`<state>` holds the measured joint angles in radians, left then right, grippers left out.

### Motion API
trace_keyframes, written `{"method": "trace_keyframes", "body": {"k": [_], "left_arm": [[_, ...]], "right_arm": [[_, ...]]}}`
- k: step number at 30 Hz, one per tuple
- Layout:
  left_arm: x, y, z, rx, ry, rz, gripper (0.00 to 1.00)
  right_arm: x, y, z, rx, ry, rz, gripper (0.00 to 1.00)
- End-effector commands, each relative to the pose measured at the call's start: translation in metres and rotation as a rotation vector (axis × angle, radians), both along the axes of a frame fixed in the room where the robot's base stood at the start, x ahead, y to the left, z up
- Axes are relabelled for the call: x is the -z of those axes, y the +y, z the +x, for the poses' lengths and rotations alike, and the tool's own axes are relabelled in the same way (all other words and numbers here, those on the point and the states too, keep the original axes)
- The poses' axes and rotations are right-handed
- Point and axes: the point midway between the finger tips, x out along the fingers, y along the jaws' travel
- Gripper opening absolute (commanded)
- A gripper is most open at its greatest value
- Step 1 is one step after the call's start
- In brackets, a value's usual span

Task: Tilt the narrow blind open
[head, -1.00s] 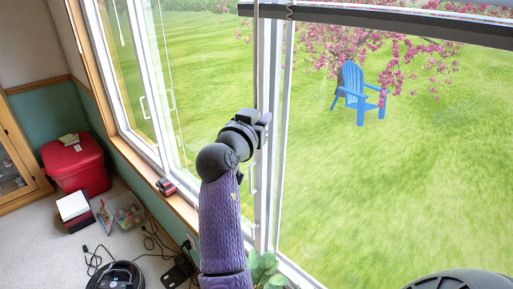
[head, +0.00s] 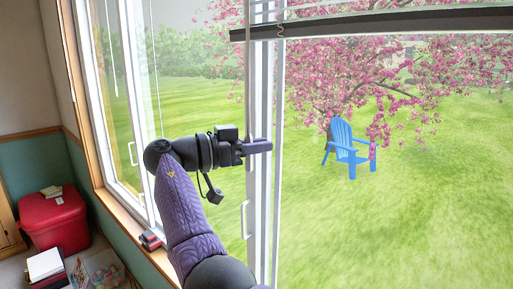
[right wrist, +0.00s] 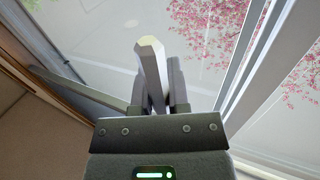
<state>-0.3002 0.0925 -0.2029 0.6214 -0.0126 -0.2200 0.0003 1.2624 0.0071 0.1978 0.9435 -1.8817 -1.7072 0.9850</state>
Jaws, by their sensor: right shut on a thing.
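A thin pale wand (head: 247,70) hangs down in front of the window frame in the head view. My right gripper (head: 262,146) points to the right across it and is shut on the wand. In the right wrist view the wand (right wrist: 151,60) stands between the two dark fingers as a pale, faceted rod with its end towards the camera. A raised blind with a dark bottom rail (head: 370,22) crosses the top right of the head view. I cannot tell whether it is the narrow blind; no slats show clearly. My left gripper is not in view.
A white window frame (head: 265,220) stands close behind the gripper. A wooden sill (head: 125,215) runs along the left, with a small red and dark object (head: 150,240) on it. A red bin (head: 55,220) stands on the floor at left. The blue chair (head: 347,150) is outside.

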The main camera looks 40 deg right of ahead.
Motion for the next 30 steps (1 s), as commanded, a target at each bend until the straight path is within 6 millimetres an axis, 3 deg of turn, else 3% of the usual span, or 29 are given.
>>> {"method": "trace_keyframes", "body": {"k": [22,23,27,30], "left_arm": [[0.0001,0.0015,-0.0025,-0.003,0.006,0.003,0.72],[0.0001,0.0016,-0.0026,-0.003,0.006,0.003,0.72],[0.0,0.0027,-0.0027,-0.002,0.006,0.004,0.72],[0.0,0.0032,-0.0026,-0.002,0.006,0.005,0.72]], "right_arm": [[0.0001,0.0005,-0.0012,0.08,0.0,0.001,0.0],[0.0001,0.0005,-0.0012,0.08,0.0,0.001,0.22],[0.0001,0.0005,-0.0012,0.08,0.0,0.001,0.51],[0.0002,0.0005,-0.0012,0.079,0.0,0.001,0.55]]}}
